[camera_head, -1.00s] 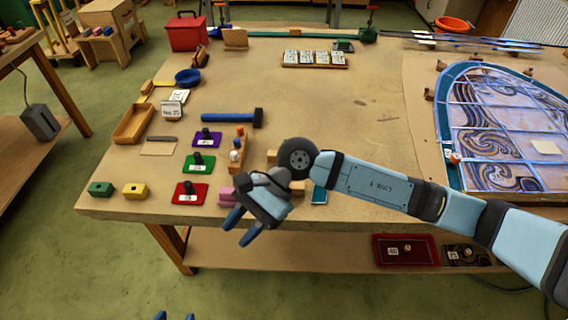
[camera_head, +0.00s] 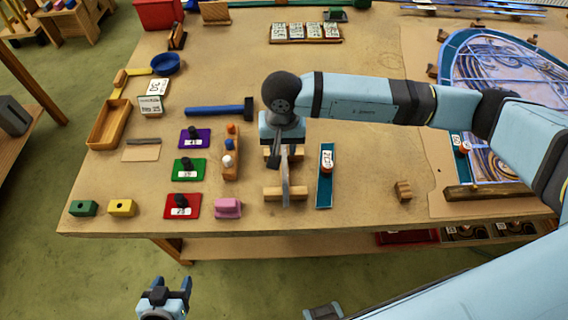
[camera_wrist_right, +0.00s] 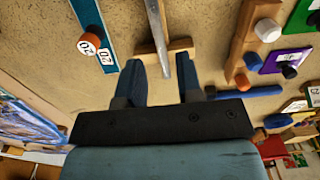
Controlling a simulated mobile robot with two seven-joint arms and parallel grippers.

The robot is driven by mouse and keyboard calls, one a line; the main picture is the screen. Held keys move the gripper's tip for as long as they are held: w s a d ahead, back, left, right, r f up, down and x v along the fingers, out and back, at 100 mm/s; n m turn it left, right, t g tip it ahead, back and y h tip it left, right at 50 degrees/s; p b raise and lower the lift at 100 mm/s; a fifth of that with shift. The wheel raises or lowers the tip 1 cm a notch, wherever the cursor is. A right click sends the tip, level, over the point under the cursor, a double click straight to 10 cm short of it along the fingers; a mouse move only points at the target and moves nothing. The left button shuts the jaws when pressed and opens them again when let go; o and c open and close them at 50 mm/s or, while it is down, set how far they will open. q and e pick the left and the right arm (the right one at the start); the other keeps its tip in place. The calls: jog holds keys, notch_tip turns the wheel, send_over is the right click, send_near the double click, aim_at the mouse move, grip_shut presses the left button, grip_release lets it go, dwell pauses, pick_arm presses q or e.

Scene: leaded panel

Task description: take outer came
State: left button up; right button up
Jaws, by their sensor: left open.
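A narrow grey metal strip, which looks like the came (camera_head: 286,191), lies across two wooden rests (camera_head: 297,193) near the table's front. In the right wrist view the came (camera_wrist_right: 157,30) runs toward the space between my right fingers. My right gripper (camera_wrist_right: 160,64) is open, with one finger on each side of the came's line. I cannot tell whether it touches. In the head view my right gripper (camera_head: 283,160) points down over the far part of the came, partly hiding it. My left gripper (camera_head: 171,284) is open and empty, in front of the table.
A teal strip (camera_head: 325,194) with an orange-knobbed piece lies right of the came. A pink block (camera_head: 228,208) and a wooden peg rack (camera_head: 230,168) stand left of it. A blue hammer (camera_head: 215,111) lies behind. The blue-bordered panel (camera_head: 450,48) is at the right.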

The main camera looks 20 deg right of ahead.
aim_at(285, 168)
notch_tip(285, 168, down, 3)
jog(key=shift+w+r, duration=0.1)
jog(key=shift+r, duration=0.1)
jog(key=shift+f, duration=0.25)
jog(key=shift+f+p, duration=0.25)
jog(key=shift+p, duration=0.1)
jog(key=f, duration=0.1)
jog(key=f+p, duration=0.1)
jog(key=f, duration=0.1)
jog(key=shift+d+f+p, duration=0.25)
jog(key=shift+d+p, duration=0.05)
jog(key=shift+f, duration=0.6)
pick_arm(q)
jog(key=r, duration=0.2)
jog(key=shift+w+a+r, duration=0.35)
jog(key=shift+w+a, duration=0.05)
jog(key=shift+d, duration=0.1)
pick_arm(e)
grip_shut()
